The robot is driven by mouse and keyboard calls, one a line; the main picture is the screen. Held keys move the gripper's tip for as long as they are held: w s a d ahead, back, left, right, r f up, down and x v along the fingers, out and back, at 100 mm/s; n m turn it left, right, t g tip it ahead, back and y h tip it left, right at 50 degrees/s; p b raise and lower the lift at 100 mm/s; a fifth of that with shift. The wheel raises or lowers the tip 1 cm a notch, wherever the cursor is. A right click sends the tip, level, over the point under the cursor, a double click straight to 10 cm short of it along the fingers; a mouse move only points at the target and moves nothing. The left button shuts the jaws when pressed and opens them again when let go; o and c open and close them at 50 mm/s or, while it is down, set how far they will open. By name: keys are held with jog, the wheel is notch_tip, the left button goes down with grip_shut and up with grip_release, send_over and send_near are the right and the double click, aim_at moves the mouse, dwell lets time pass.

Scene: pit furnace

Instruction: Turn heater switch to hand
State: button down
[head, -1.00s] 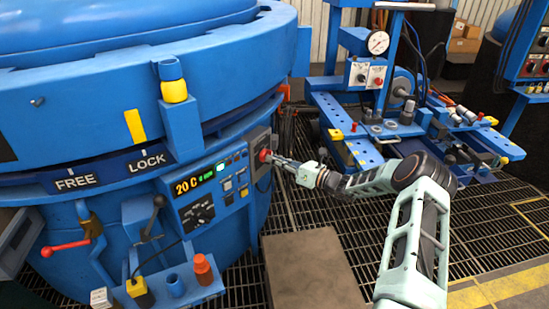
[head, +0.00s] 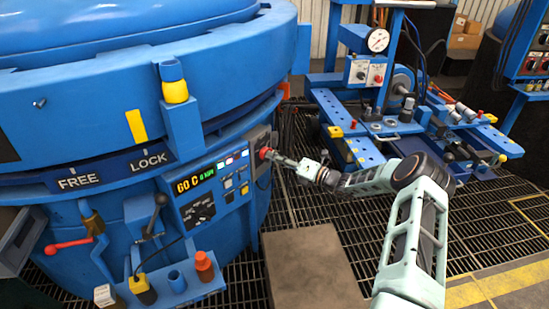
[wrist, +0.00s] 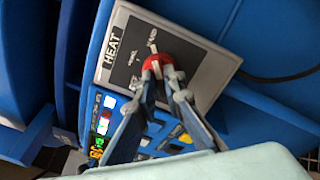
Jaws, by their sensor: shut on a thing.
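The heater switch (wrist: 155,62) is a red knob on a grey plate (wrist: 118,68) marked HEAT, with HAND lettering near its top in the wrist view. In the head view the red knob (head: 265,153) sits at the right end of the control panel on the blue furnace. My gripper (wrist: 160,72) is shut on the red knob, its fingertips on either side of it. The fingers hide part of the knob and some of the plate's lettering. In the head view my gripper (head: 274,156) reaches the knob from the right.
The panel display (head: 193,180) reads 60 C. A dark selector dial (head: 198,211) sits below it. A small shelf (head: 190,291) with an orange-red bottle (head: 204,266) juts out lower down. A blue workbench (head: 380,150) stands to the right; grated floor lies between.

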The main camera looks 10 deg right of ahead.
dwell(0.3)
jog(key=c, duration=2)
grip_release()
jog(key=v, duration=1.2)
jog(key=shift+s, duration=0.1)
